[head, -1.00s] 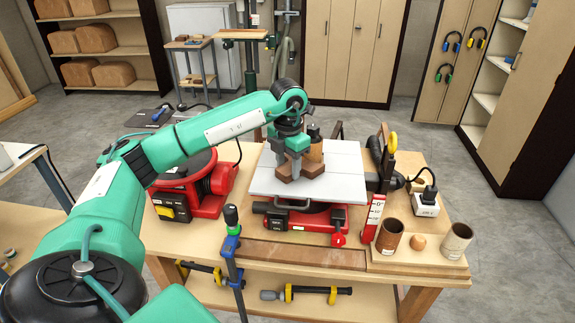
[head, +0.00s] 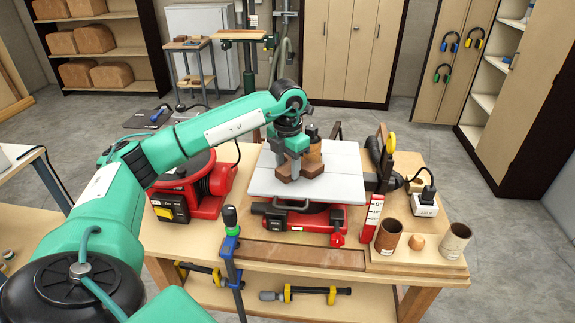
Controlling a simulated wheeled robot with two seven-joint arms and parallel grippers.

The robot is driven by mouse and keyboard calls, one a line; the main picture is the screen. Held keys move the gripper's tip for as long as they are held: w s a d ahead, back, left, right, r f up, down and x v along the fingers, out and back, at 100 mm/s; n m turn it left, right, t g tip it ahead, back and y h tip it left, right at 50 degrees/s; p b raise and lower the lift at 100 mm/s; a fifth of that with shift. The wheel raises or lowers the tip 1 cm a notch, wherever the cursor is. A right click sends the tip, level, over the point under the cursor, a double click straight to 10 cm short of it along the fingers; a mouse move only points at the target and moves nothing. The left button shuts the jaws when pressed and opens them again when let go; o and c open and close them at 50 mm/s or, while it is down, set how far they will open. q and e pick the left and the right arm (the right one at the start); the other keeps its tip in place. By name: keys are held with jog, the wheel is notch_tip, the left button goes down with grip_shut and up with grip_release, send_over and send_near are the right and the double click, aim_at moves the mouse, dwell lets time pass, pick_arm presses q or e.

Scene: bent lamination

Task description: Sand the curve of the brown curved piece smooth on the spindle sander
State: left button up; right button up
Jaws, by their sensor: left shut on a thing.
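The spindle sander (head: 305,222) stands on the workbench, with a red base and a pale grey flat table (head: 340,180). Its tan sanding spindle (head: 313,147) rises from that table. The brown curved piece (head: 287,172) lies on the table around the spindle's near and left side; part of it is hidden by my gripper. My left gripper (head: 295,168) is above the table, shut on the brown curved piece, just left of the spindle. Whether the curve touches the spindle cannot be told. My right gripper is not in view.
A red machine with a hose (head: 200,190) stands left of the sander. A blue clamp (head: 231,245) rises at the bench's front edge. A brown strip (head: 300,255) lies along the front.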

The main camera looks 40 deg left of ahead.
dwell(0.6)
pick_arm(q)
jog(key=shift+s, duration=0.15)
jog(key=shift+s+a, duration=0.1)
jog(key=shift+s, duration=0.05)
jog(key=shift+s+a+r+b, duration=0.15)
jog(key=shift+s+r+b, duration=0.05)
jog(key=shift+s, duration=0.5)
jog(key=shift+s+a+r+b, duration=0.1)
jog(key=shift+s+r+b, duration=0.05)
jog(key=shift+s, duration=0.55)
jog(key=shift+s+a+r, duration=0.1)
jog(key=shift+s+r, duration=0.15)
jog(key=shift+s, duration=0.75)
